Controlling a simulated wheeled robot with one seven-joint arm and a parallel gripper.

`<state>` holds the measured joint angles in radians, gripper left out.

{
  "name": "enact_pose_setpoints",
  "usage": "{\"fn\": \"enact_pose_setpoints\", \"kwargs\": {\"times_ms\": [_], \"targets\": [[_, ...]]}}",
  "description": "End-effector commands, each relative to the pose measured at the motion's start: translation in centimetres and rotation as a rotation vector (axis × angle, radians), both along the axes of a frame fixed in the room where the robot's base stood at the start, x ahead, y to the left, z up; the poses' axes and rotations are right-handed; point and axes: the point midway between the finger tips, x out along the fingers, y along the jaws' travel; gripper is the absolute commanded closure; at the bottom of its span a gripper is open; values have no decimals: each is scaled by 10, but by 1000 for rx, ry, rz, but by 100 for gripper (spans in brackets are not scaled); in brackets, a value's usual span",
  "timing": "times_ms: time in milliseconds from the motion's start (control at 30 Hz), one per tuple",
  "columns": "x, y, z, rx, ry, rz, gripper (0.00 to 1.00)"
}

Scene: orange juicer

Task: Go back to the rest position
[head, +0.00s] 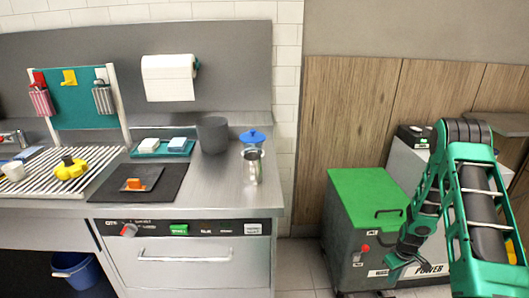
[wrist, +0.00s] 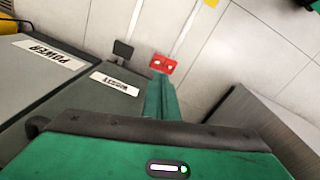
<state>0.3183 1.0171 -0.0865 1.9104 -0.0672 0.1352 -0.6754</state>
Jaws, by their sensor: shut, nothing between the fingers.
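My arm hangs at the right side of the head view, bent at its elbow. My gripper (head: 393,264) points down and left, low in front of the grey cabinets, with nothing seen in it. In the wrist view its green fingers (wrist: 160,95) are together, beyond my green wrist housing at the bottom. A small red piece (wrist: 163,64) shows just past the fingertips in that view; I cannot tell whether they touch it.
A green-topped grey cabinet (head: 366,190) stands just left of my gripper. Tiled floor (head: 303,262) between counter and cabinet is clear.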

Motion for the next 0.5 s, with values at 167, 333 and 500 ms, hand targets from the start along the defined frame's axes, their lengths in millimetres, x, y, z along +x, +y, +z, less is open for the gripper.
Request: {"fn": "enact_pose_setpoints", "kwargs": {"times_ms": [167, 333, 500], "targets": [[-6, -7, 79, -22, 5, -79, 100], [-22, -9, 147, -37, 13, -162, 100], [-46, -6, 210, -46, 17, -248, 100]]}}
